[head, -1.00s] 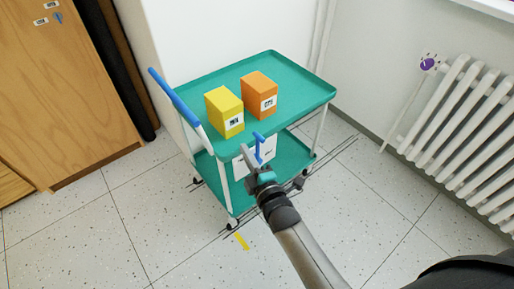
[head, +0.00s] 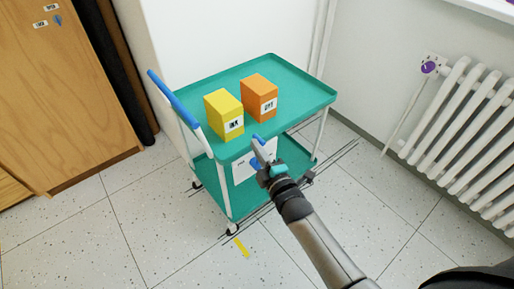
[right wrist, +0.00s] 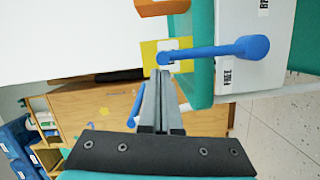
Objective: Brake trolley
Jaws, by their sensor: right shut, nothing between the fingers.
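The teal two-shelf trolley (head: 296,80) stands on the floor by the wall, with a blue push handle (head: 173,98) at its left end. A white panel (head: 241,171) on its near side carries a blue lever, which shows clearly in the right wrist view (right wrist: 210,50). A "FREE" label (right wrist: 228,72) is beside the lever; another label is cut off at the top edge. My right gripper (head: 259,149) is shut and empty, its tips close to the lever's knob end (right wrist: 163,57). I cannot tell whether they touch. My left gripper is out of view.
A yellow box (head: 223,114) and an orange box (head: 258,96) stand on the top shelf. A radiator (head: 464,128) is at right, a wooden cabinet (head: 65,95) at left. A yellow mark (head: 242,248) lies on the open floor in front.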

